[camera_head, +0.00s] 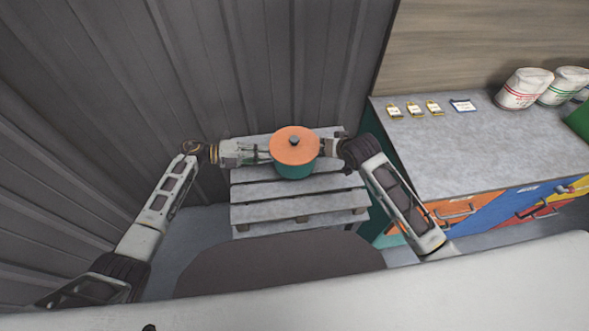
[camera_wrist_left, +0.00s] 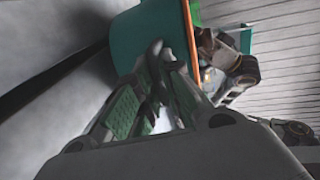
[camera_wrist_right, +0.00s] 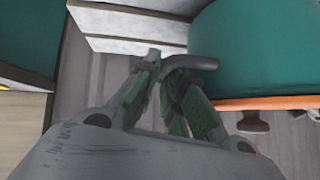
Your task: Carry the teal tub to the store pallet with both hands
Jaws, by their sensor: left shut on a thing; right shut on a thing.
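The tub's teal wall fills the upper middle of the left wrist view (camera_wrist_left: 150,45). In the right wrist view (camera_wrist_right: 265,50) a grey curved handle is between the green-padded fingers.
A grey worktop (camera_head: 480,150) with coloured drawers stands at the right. A dark corrugated wall (camera_head: 200,70) rises behind and left of the pallet. The pallet's front slats are bare.

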